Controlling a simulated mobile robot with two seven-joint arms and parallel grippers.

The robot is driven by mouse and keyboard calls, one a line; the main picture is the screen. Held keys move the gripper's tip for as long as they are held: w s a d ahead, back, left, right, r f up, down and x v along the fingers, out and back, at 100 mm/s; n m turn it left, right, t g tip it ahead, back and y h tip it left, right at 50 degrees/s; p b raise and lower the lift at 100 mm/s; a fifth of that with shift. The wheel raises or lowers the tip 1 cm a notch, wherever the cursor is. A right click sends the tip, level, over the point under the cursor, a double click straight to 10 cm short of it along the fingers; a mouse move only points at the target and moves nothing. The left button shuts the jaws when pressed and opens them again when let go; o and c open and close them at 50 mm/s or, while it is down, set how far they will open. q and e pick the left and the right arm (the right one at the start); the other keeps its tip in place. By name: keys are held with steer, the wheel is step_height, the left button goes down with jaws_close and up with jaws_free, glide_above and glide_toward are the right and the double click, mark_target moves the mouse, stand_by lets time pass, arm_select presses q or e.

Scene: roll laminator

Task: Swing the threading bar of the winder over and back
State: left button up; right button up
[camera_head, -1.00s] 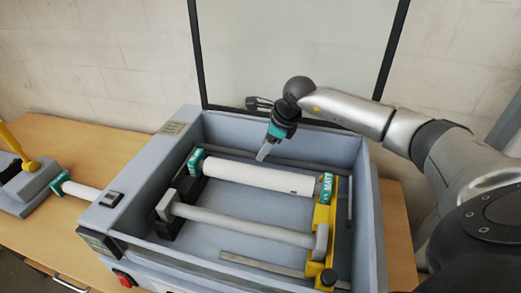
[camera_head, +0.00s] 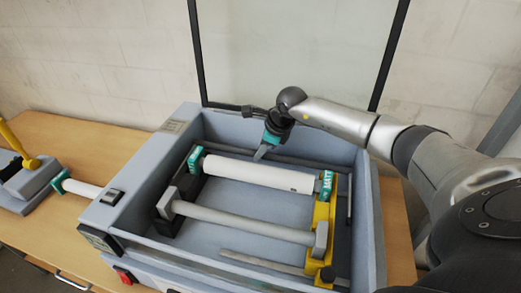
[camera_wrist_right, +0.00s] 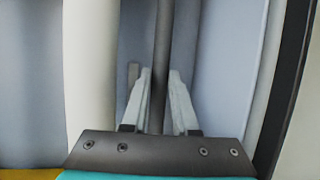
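The winder stands in an open grey housing (camera_head: 372,215). A thin dark grey bar (camera_head: 300,163), which looks like the threading bar, runs along the back behind the white roll (camera_head: 262,176). My right gripper (camera_head: 260,155) points down at this bar, left of its middle. In the right wrist view the dark bar (camera_wrist_right: 162,40) passes between the two pale fingers (camera_wrist_right: 159,75). The fingers stand apart on either side of it, with narrow gaps near their bases; contact at the tips cannot be told. My left gripper is not in view.
A thicker grey roller (camera_head: 245,221) lies in front of the white roll. A yellow bracket (camera_head: 322,213) and teal end caps hold the roll. A flat grey strip (camera_head: 262,263) lies near the front. A dark-framed panel (camera_head: 300,50) stands behind the housing.

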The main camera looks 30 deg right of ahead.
jaws_close()
stand_by(0.9)
